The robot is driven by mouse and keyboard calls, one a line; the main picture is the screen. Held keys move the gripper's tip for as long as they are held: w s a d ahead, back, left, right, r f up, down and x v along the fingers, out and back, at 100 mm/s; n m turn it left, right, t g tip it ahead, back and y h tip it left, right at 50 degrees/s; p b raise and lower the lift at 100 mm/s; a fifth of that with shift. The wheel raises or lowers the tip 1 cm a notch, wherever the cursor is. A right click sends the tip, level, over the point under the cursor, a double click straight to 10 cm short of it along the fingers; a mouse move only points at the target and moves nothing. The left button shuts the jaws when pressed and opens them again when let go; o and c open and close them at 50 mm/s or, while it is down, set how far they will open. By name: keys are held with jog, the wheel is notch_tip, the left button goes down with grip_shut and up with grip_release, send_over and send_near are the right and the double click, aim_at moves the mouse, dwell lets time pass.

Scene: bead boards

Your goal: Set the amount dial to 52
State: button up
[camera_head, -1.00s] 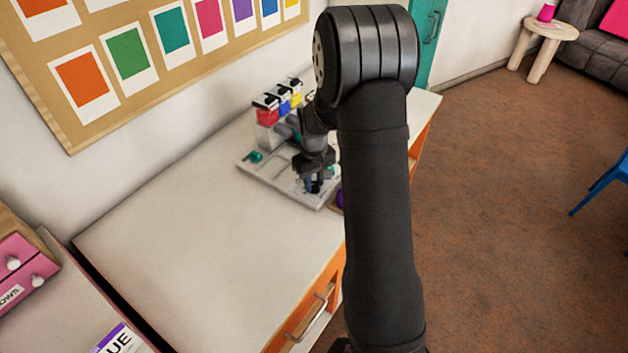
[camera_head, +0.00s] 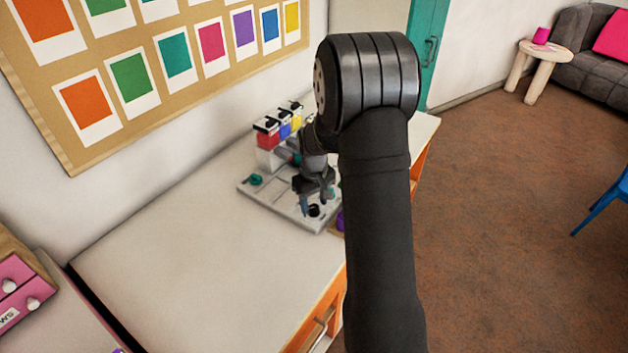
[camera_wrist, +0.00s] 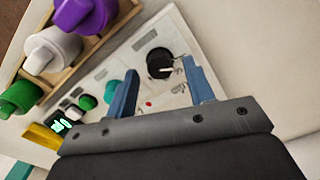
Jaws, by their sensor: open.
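A black round dial (camera_wrist: 158,62) with a pale pointer mark sits on a light grey panel in the wrist view. In the head view the dial (camera_head: 313,210) is at the front of the board (camera_head: 285,211). My gripper (camera_wrist: 161,67) has its two blue fingers apart, one to each side of the dial in the picture. In the head view my gripper (camera_head: 317,197) is just above the dial and appears clear of it. A small display (camera_wrist: 60,126) shows green digits too small to read. The scale around the dial is also unreadable.
A teal knob (camera_wrist: 112,89) and small green, white and black buttons are on the panel. A wooden rack (camera_wrist: 88,50) holds purple, white and green pots beside it. Red, blue and yellow dispensers (camera_head: 270,138) stand behind. The table (camera_head: 190,245) is clear to the left.

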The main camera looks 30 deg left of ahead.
aim_at(314, 207)
notch_tip(314, 207, up, 16)
jog(key=shift+r, duration=0.2)
jog(key=shift+f, duration=0.1)
dwell(0.5)
notch_tip(314, 207, down, 17)
jog(key=shift+f, duration=0.15)
dwell(0.5)
jog(key=shift+f, duration=0.2)
jog(key=shift+r+m, duration=0.2)
jog(key=shift+m, duration=0.6)
jog(key=m, duration=1)
jog(key=shift+m, duration=2)
